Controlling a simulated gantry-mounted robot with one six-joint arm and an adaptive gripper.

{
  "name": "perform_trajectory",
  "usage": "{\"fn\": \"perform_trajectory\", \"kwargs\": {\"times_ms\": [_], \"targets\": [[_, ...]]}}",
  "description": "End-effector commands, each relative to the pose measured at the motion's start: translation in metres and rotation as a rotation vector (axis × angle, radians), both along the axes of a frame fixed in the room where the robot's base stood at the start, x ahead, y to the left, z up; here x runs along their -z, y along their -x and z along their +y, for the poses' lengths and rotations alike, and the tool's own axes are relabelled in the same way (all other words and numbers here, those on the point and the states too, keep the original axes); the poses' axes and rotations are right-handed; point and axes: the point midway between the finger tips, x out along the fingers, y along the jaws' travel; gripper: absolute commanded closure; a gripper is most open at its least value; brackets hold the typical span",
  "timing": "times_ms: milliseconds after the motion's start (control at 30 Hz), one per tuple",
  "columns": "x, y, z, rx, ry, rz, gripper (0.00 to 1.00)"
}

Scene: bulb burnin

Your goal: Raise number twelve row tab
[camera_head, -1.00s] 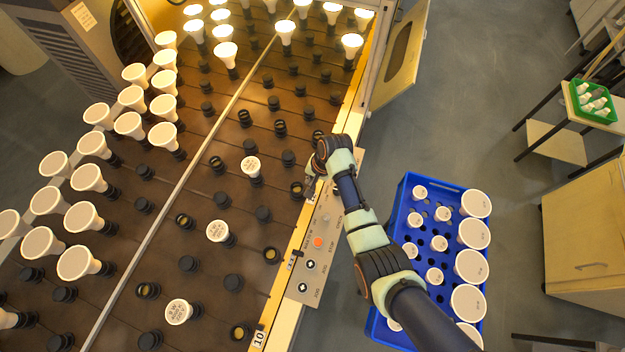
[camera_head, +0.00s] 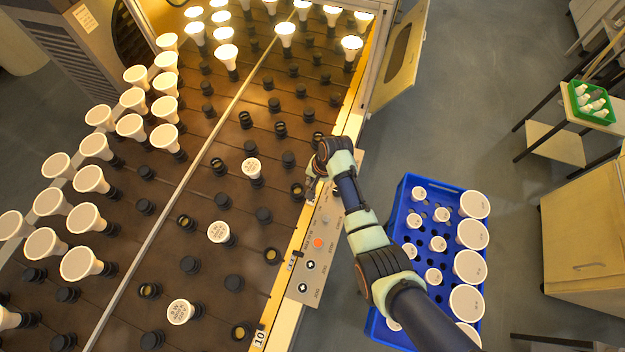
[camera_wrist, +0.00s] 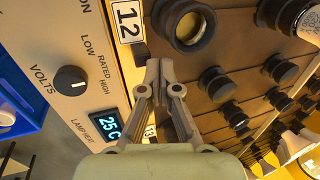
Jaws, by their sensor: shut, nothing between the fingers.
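The number 12 label (camera_wrist: 127,21) shows at the panel's edge in the wrist view, beside an empty dark socket (camera_wrist: 186,24). My gripper (camera_wrist: 158,66) is shut and empty, its fingertips together just below the 12 label and at the edge of the socket row. In the head view my gripper (camera_head: 312,190) is over the right edge of the rack, partly hidden by my wrist.
The control panel (camera_head: 318,243) has a knob (camera_wrist: 70,80) and a lit display (camera_wrist: 105,124). A blue crate (camera_head: 408,190) of bulbs stands to the right. Several white bulbs (camera_head: 218,232) stand in the rack (camera_head: 150,215). A 10 label (camera_head: 259,338) marks a nearer row.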

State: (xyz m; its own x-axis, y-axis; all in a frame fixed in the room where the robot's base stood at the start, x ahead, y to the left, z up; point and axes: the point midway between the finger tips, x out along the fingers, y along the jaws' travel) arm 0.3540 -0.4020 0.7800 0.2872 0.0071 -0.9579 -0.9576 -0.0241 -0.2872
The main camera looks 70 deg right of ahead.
Motion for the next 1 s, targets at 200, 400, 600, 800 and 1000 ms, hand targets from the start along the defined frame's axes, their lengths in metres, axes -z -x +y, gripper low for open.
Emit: {"fn": "perform_trajectory", "kwargs": {"times_ms": [200,400,600,800,1000], "targets": [[0.000,0.003,0.000,0.000,0.000,0.000,1.00],[0.000,0.005,0.000,0.000,0.000,0.000,1.00],[0.000,0.008,0.000,0.001,0.000,0.000,1.00],[-0.001,0.010,0.000,0.001,0.000,0.000,1.00],[-0.001,0.012,0.000,0.001,0.000,0.000,1.00]]}}
